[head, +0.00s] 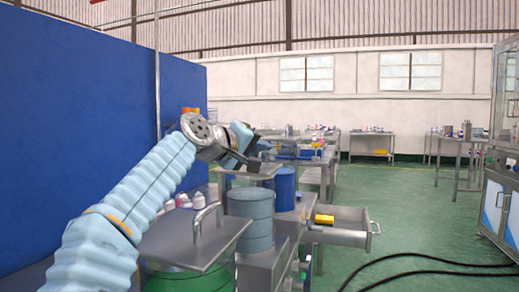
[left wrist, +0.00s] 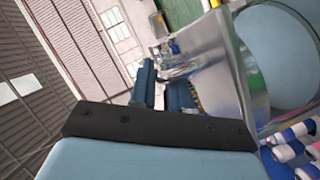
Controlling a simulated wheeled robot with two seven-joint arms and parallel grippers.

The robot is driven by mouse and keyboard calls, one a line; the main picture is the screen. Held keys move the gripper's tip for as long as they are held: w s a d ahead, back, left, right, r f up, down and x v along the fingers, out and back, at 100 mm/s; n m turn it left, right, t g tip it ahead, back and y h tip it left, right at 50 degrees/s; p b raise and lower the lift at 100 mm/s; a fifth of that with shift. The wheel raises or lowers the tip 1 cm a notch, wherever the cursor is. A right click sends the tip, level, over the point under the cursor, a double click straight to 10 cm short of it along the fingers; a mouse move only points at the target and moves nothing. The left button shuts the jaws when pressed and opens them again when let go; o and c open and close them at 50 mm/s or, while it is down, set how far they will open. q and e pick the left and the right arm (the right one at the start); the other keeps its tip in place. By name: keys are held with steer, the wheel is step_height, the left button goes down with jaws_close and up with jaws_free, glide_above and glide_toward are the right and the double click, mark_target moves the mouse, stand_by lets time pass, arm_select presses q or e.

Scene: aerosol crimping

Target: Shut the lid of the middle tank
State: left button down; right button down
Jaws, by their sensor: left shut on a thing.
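The middle tank (head: 250,207) is a grey-blue cylinder in the head view, behind the near green tank. Its grey metal lid (head: 266,171) stands raised above it, with a gap between lid and tank top. My left gripper (head: 250,148) is at the lid's top, shut, apparently on the lid's handle; the grip itself is small and partly hidden. In the left wrist view, the dark blue fingers (left wrist: 165,92) meet at a metal bar beside the grey lid (left wrist: 215,70). A round pale-blue surface (left wrist: 283,55) shows beyond the lid. My right gripper is not in view.
The near green tank (head: 185,281) has a flat metal lid (head: 192,240) with an upright handle. A blue tank (head: 285,188) stands behind the middle one. An open drawer (head: 345,222) juts out right. Black cables (head: 430,262) lie on the green floor. A blue wall (head: 80,120) is left.

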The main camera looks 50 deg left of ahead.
arm_select(q)
steer(key=shift+w+d+f, duration=0.15)
steer(key=shift+d+f, duration=0.1)
steer(key=shift+f, duration=0.15)
steer(key=c, duration=1.2)
jaws_free()
steer(key=shift+d, duration=0.1)
steer(key=shift+o, duration=0.2)
steer(key=shift+r, duration=0.1)
steer(key=shift+s, duration=0.25)
steer(key=shift+s+r, duration=0.15)
steer(key=shift+s, duration=0.2)
steer(key=b+v, duration=0.1)
steer(key=v, duration=1.1)
steer(key=shift+s, duration=0.4)
steer(key=shift+r, duration=0.15)
